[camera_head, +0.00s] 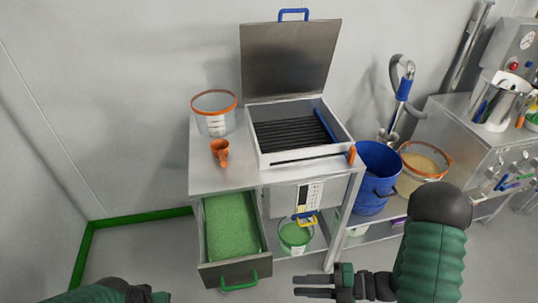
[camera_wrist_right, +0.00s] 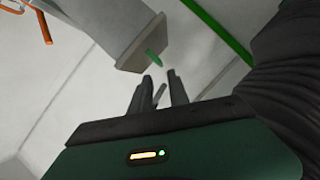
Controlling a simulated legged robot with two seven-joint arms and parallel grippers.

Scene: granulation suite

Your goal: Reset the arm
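My right gripper (camera_head: 312,286) is at the bottom of the head view, right of the open drawer's front. Its two dark fingers are apart and hold nothing. In the right wrist view the fingers (camera_wrist_right: 161,82) also stand apart with an empty gap. Beyond their tips is the drawer's green handle (camera_wrist_right: 153,59), not touched as far as I can see. My left arm (camera_head: 100,293) shows only as a green and dark part at the bottom left edge; its fingers are hidden below the frame.
The drawer (camera_head: 206,230) is pulled out and filled with green granules. Its handle (camera_head: 240,284) faces me. Above it, a steel bench (camera_head: 210,178) carries an orange scoop (camera_head: 220,152), a clear tub (camera_head: 214,118) and an open-lidded box (camera_head: 300,150). A blue bin (camera_head: 372,185) stands right.

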